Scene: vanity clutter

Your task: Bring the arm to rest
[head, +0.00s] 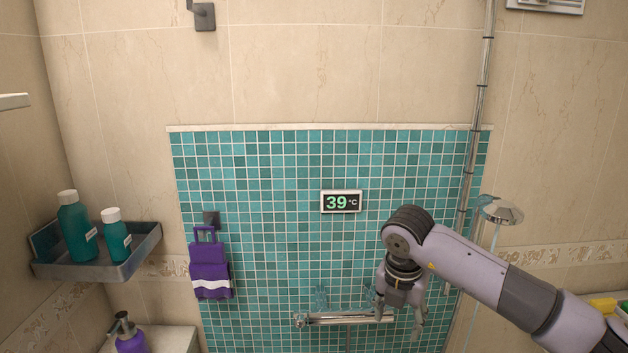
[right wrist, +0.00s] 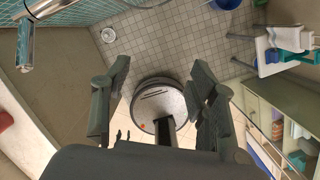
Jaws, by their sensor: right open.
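My right arm comes in from the right in the head view. Its gripper (head: 399,316) points down in front of the teal tiled wall panel, near the chrome shower bar. In the right wrist view the two fingers of my right gripper (right wrist: 160,78) stand wide apart with nothing held between them. Below them the floor and my own base show. My left gripper is not in view.
A chrome mixer bar (head: 340,319) is partly behind the gripper. A shower head (head: 502,211) hangs near the arm. A corner shelf (head: 95,272) holds two teal bottles at left. A purple cloth (head: 210,268) hangs on a hook. A purple pump bottle (head: 130,338) stands lower left.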

